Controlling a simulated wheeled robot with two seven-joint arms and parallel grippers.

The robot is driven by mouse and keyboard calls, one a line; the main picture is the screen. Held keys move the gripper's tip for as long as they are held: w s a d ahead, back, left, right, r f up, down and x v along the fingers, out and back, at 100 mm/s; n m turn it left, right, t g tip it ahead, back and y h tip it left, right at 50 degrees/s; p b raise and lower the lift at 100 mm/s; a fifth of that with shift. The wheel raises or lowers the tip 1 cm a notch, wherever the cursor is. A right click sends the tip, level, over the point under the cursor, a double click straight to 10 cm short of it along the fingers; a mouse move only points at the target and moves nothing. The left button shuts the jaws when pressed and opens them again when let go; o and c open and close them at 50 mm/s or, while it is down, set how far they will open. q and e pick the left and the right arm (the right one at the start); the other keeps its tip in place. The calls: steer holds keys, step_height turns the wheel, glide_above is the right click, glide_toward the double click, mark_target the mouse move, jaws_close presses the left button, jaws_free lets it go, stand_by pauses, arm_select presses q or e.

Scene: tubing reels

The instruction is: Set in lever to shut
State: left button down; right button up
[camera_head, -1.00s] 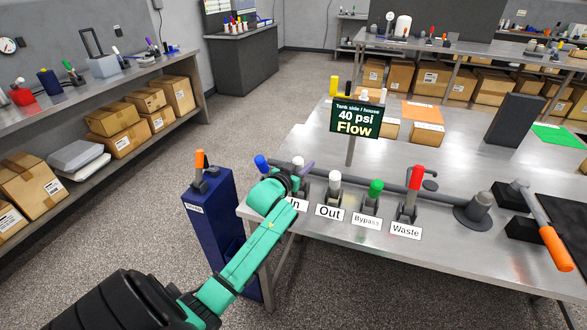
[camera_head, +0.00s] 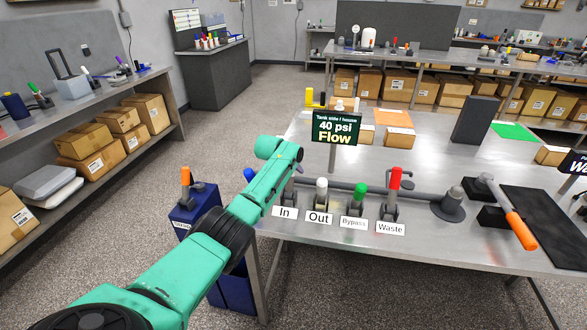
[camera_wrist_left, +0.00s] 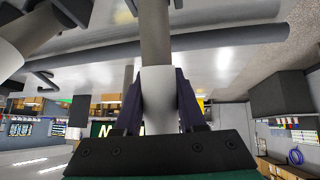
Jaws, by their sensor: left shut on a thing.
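The In lever (camera_wrist_left: 154,35) has a grey stem and a white grip (camera_wrist_left: 158,95), seen close up in the left wrist view. My left gripper (camera_wrist_left: 157,86) is shut on that grip, with one dark finger on each side. In the head view my green left wrist covers the gripper and most of the lever, so its exact angle is hard to tell. The "In" label (camera_head: 285,212) stands in front of it at the bench's front edge.
To the right stand the white Out lever (camera_head: 321,190), green Bypass lever (camera_head: 360,195) and red Waste lever (camera_head: 395,180). Behind them is the "40 psi Flow" sign (camera_head: 337,128). A blue cabinet (camera_head: 233,292) stands left of the steel bench (camera_head: 330,250).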

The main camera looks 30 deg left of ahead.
arm_select(q)
steer(key=shift+w, duration=0.15)
stand_by(0.3)
steer(key=c, duration=0.6)
jaws_free()
steer(key=shift+o, duration=0.5)
steer(key=shift+w+a+f, duration=0.1)
steer(key=shift+w+f, duration=0.1)
steer(key=shift+f, duration=0.05)
steer(key=p+v, duration=0.1)
steer(key=v, duration=0.2)
steer(key=shift+r, duration=0.1)
steer(key=b+v, duration=0.1)
steer(key=v, duration=1)
steer(key=shift+r, duration=0.3)
steer(key=shift+f, duration=0.1)
